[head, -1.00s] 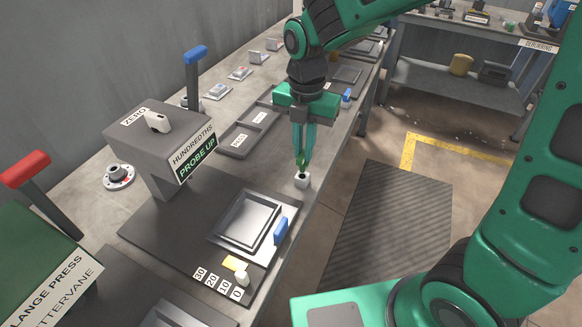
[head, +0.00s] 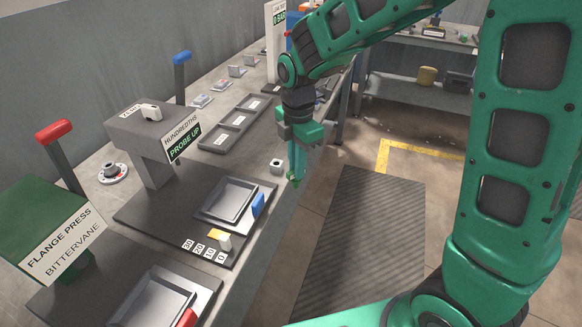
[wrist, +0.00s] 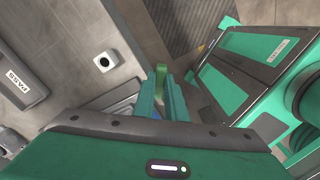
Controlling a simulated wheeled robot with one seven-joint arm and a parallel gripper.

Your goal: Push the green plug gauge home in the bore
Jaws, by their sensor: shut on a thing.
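The green plug gauge (head: 294,182) is held at the tips of my gripper (head: 296,168), pointing down in the head view. In the wrist view the green gauge (wrist: 161,70) shows between the fingertips of my gripper (wrist: 167,82). The small pale block with a dark round bore (head: 277,166) stands on the bench near its right edge. In the wrist view this block (wrist: 104,62) is left of the gauge, and its bore looks empty. My gripper and the gauge are to the right of the block, apart from it, near the bench edge.
The grey probe gauge (head: 160,135) with its "PROBE UP" sign stands left of the block. A dark plate bears a shallow tray (head: 205,218) with a blue handle. Dark labelled trays (head: 215,141) lie behind. Open floor with a ribbed mat (head: 370,240) is to the right.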

